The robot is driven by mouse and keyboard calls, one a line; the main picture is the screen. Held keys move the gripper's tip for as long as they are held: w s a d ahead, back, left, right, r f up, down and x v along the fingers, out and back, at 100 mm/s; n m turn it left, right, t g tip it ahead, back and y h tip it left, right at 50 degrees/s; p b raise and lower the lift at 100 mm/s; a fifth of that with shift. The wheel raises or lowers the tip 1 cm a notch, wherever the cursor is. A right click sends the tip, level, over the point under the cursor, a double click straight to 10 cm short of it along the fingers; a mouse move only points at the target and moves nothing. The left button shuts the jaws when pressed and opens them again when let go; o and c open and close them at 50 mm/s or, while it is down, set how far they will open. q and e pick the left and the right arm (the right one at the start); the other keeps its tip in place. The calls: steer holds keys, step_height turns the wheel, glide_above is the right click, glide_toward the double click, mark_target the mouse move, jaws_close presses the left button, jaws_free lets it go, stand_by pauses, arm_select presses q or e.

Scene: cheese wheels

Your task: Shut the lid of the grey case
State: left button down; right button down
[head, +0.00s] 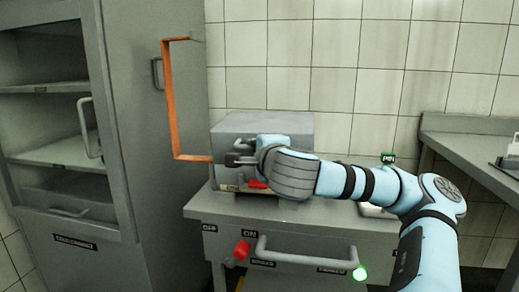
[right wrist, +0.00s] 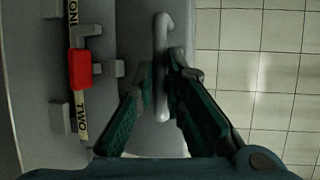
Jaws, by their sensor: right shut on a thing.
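The grey case (head: 262,124) sits on the metal counter, its upper part showing as a grey block behind my right gripper. My right gripper (head: 242,156) reaches in from the right at the case's front. In the right wrist view, its green fingers (right wrist: 158,85) are closed around a grey bar handle (right wrist: 161,50) on a pale grey panel. Beside that panel is a strip lettered ONE and TWO with a red slider (right wrist: 80,69). The gripper hides much of the case's front, and I cannot tell how far the lid stands open. My left gripper is out of view.
A tall grey cabinet (head: 160,110) with an orange bar (head: 170,100) stands left of the case. The counter (head: 300,218) has a drawer handle (head: 300,256), a red knob (head: 242,250) and a green light (head: 360,273) below. A metal side table (head: 470,150) stands right.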

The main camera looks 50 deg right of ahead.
steer(key=shift+f, duration=0.5)
steer(key=c, duration=2.1)
jaws_free()
steer(key=o, duration=0.3)
steer(key=shift+w+d+f, duration=0.15)
steer(key=shift+d+f, duration=0.05)
steer(key=shift+o, duration=0.7)
steer(key=shift+w+d+f, duration=0.2)
steer(key=shift+w+d, duration=0.05)
steer(key=shift+d, duration=0.05)
steer(key=shift+a+r+y, duration=0.1)
steer(key=shift+y, duration=0.2)
steer(key=shift+s, duration=0.1)
step_height(320, 180, up, 10)
steer(key=shift+r, duration=0.15)
